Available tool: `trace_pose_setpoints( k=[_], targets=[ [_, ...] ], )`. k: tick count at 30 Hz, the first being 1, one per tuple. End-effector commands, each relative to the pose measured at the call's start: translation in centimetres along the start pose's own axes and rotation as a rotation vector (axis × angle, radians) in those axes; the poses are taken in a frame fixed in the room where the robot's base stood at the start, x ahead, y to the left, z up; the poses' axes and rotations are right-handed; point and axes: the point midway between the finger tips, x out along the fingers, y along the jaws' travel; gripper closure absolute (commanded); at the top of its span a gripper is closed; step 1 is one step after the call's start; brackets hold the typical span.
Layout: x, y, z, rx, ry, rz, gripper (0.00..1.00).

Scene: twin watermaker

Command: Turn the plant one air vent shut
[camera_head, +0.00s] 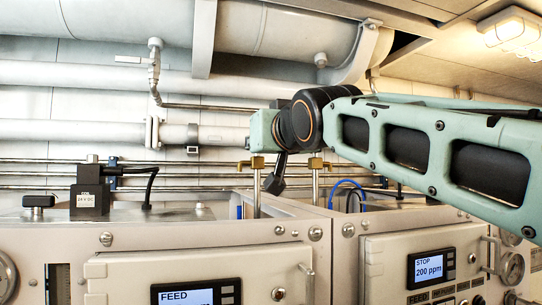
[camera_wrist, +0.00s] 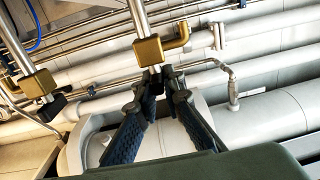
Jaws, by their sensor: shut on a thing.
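Two brass air vents stand on thin steel stems on top of the machine cabinets. The left vent (camera_head: 257,163) in the head view is the one at my gripper; in the wrist view this vent (camera_wrist: 149,51) has a brass elbow and its black handle is mostly hidden between my fingertips. My gripper (camera_wrist: 164,80) is shut on that handle, close against the brass body. In the head view my gripper (camera_head: 274,183) hangs just right of the left vent. The other vent (camera_head: 317,164) stands apart; its black handle (camera_wrist: 50,108) shows in the wrist view. No label tells which is plant one.
A black solenoid block (camera_head: 89,190) with a cable stands on the left cabinet. Blue tubing (camera_head: 349,184) rises near the right vent. Large white pipes (camera_head: 280,30) and thin rails run behind. Panels with displays (camera_head: 430,268) face the front.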

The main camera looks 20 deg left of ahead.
Motion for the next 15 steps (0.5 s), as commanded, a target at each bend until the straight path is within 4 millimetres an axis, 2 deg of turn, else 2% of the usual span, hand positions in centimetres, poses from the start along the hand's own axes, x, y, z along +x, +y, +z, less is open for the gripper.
trace_pose_setpoints(
  k=[1,15],
  targets=[
    [-0.24,0.16,-0.64,0.0,0.025,0.01,1.0],
    [0.09,0.1,-0.36,0.01,0.015,0.06,1.0]
  ],
)
